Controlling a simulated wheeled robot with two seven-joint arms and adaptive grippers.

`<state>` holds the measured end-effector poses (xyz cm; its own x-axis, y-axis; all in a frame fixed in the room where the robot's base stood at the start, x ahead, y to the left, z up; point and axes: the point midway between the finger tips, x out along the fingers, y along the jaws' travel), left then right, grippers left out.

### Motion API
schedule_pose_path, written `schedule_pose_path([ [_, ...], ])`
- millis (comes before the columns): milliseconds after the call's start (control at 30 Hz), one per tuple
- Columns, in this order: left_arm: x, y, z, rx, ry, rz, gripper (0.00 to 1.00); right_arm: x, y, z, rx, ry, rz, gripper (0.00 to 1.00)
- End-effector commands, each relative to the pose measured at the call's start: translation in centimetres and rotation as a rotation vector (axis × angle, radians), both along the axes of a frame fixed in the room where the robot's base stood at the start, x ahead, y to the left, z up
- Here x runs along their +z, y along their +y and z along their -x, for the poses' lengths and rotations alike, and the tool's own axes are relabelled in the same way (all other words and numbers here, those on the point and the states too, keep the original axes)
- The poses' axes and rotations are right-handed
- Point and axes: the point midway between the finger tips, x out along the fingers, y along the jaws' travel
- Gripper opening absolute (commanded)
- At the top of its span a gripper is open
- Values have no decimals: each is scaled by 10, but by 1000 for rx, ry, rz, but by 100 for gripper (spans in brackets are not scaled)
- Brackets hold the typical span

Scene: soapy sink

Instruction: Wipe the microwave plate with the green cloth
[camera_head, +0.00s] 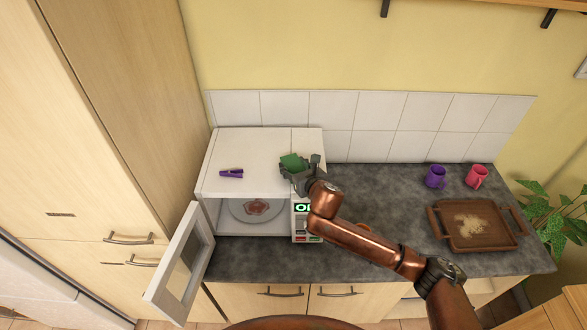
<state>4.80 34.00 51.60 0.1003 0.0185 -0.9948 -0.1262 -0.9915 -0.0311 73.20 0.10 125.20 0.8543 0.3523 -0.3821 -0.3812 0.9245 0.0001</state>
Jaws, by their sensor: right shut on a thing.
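The microwave (235,165) stands at the left end of the counter with its door (185,265) swung open to the left. The round microwave plate (238,212) lies inside it, with a reddish-brown stain (256,207) on it. The green cloth (293,161) is in my right gripper (297,172), at the right part of the microwave's top. The gripper is shut on the cloth. Whether the cloth touches the microwave top cannot be told. My left gripper is not in view.
A purple clip-like item (231,173) lies on the microwave top. A brown tray (497,238) with pale crumbs, a purple mug (435,176) and a pink mug (476,176) stand on the right of the counter (375,190). A tall cabinet (95,110) bounds the left.

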Motion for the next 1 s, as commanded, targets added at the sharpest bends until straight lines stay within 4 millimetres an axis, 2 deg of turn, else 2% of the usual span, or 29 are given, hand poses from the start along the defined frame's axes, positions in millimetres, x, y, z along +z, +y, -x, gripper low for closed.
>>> schedule_pose_path([
  [133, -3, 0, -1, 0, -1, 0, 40, 25, 0, 3, 3, -5, 1, 21],
  [400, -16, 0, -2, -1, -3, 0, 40, 83, -8, 56, 5, -5, 3, 21],
  [500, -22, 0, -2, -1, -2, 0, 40, 91, -12, 82, 4, -4, 2, 21],
  [700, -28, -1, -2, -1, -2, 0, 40, 108, -17, 118, 3, -3, 1, 21],
  [833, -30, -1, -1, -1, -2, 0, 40, 114, -19, 132, 1, 0, 1, 21],
  [1000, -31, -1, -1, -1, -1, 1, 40, 118, -20, 139, 0, 0, 1, 21],
])
